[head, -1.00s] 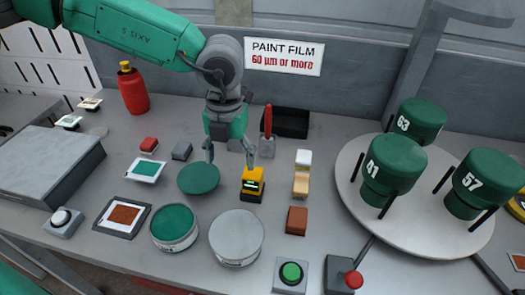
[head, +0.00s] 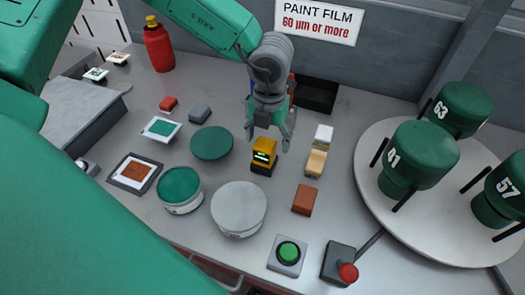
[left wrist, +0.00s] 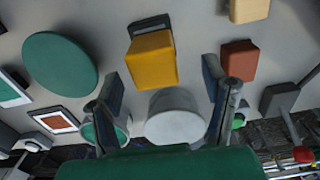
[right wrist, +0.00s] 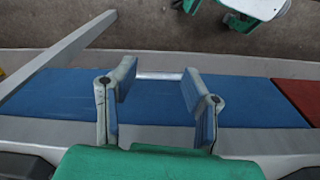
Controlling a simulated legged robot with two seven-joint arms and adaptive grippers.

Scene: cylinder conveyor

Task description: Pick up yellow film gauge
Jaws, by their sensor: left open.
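The yellow film gauge (head: 264,152) stands on the grey table, a small yellow block with a dark base and a lit display. It also shows in the left wrist view (left wrist: 152,60), just beyond the fingers. My left gripper (head: 268,138) is open and empty, pointing down above and slightly behind the gauge, with its fingers apart. In the left wrist view the left gripper (left wrist: 168,85) has the gauge between the lines of its two fingers. My right gripper (right wrist: 155,85) is open and empty over a blue surface, away from the gauge.
A green disc (head: 211,143), a green-topped can (head: 180,190) and a grey-lidded can (head: 239,208) lie left and in front of the gauge. A brown block (head: 304,200) and a tan block (head: 315,163) are right. A turntable (head: 400,225) carries green cylinders.

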